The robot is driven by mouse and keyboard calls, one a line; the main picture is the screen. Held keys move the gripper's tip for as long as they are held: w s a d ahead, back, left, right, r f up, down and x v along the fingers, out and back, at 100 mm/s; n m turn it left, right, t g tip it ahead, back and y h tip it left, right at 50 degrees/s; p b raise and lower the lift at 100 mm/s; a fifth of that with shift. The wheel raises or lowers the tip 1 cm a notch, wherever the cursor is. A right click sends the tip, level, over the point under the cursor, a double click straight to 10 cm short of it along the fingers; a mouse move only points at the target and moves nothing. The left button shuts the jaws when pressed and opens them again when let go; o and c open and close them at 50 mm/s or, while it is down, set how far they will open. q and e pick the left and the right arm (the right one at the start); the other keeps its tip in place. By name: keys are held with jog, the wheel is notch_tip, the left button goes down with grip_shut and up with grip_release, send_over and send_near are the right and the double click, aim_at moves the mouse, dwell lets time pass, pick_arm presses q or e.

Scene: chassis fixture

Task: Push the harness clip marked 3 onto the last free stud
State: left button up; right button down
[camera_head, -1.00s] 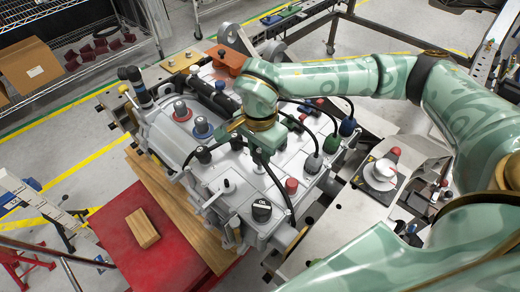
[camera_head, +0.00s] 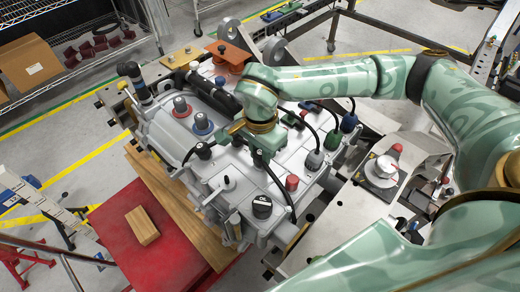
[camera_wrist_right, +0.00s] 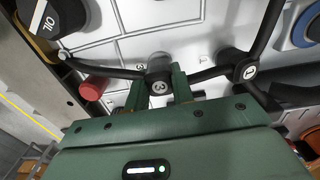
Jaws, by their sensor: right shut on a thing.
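My right gripper (camera_head: 249,141) is over the middle of the grey chassis housing (camera_head: 222,203), reaching in from the right. In the right wrist view its two fingers (camera_wrist_right: 159,92) are shut on the dark harness clip marked 3 (camera_wrist_right: 158,86). Black cable runs from this clip to both sides. A round grey post end (camera_wrist_right: 160,61) shows just behind the clip; I cannot tell whether the clip is on it or only in front of it. A clip marked 1 (camera_wrist_right: 248,72) sits on the same cable to the right. My left gripper is not in view.
A black oil cap (camera_head: 262,206) and a red cap (camera_head: 291,183) stand near the gripper. Red-ringed and blue-ringed posts (camera_head: 202,125) are on the far left side. Green and blue plugs with cables stand at right. A red table (camera_head: 185,245) with a wooden block (camera_head: 142,227) is at lower left.

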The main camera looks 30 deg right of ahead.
jog(key=shift+f, duration=0.6)
dwell(0.3)
jog(key=c, duration=1.1)
grip_release()
jog(key=shift+r, duration=0.15)
notch_tip(320, 180, up, 6)
jog(key=p, duration=0.5)
